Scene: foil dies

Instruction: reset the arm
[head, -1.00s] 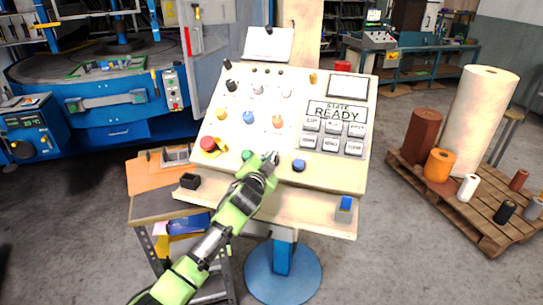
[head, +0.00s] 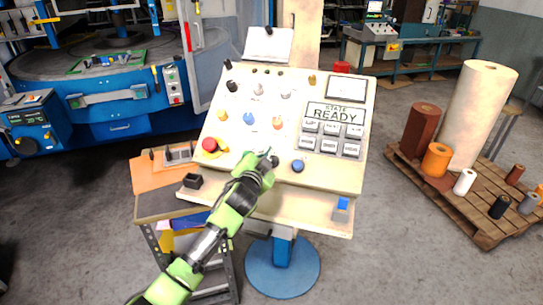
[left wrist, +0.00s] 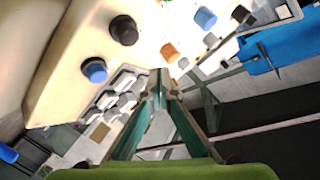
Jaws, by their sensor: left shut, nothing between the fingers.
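My left arm reaches in from the bottom of the head view over the front of a slanted control panel (head: 225,137). My left gripper (head: 268,156) is shut and empty, above the panel's lower middle. In the left wrist view the fingertips of my left gripper (left wrist: 160,92) meet. Whether the fingertips touch the panel cannot be told. My right gripper is not seen.
A side cart (head: 152,207) stands left of the panel. A blue machine (head: 120,128) fills the back left. A pallet with several rolls (head: 470,205) is on the right. Bare floor lies between panel and pallet.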

